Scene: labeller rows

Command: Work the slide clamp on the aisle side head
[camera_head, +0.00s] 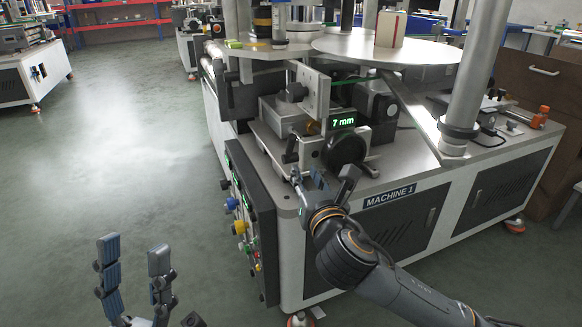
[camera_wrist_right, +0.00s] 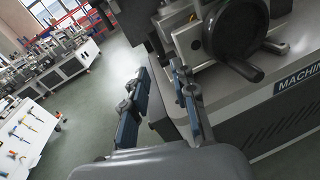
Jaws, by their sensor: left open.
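The labelling head (camera_head: 312,125) sits on the front corner of Machine 1, with a green display (camera_head: 343,121) reading 7 mm and a dark handwheel (camera_head: 345,150). A small dark lever (camera_head: 291,157) stands at the head's left front; I cannot tell for certain whether it is the slide clamp. My right gripper (camera_head: 322,178) is just below and in front of the head, its fingers apart. In the right wrist view the gripper (camera_wrist_right: 160,100) has spread fingers, with the handwheel (camera_wrist_right: 236,30) beyond them at upper right. My left gripper (camera_head: 134,250) is open and empty over the floor at lower left.
The machine's control panel (camera_head: 246,222) with coloured knobs is on the cabinet's left face. A round steel plate (camera_head: 370,47) and a thick post (camera_head: 475,75) stand above and right of the head. The green floor (camera_head: 110,150) to the left is clear.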

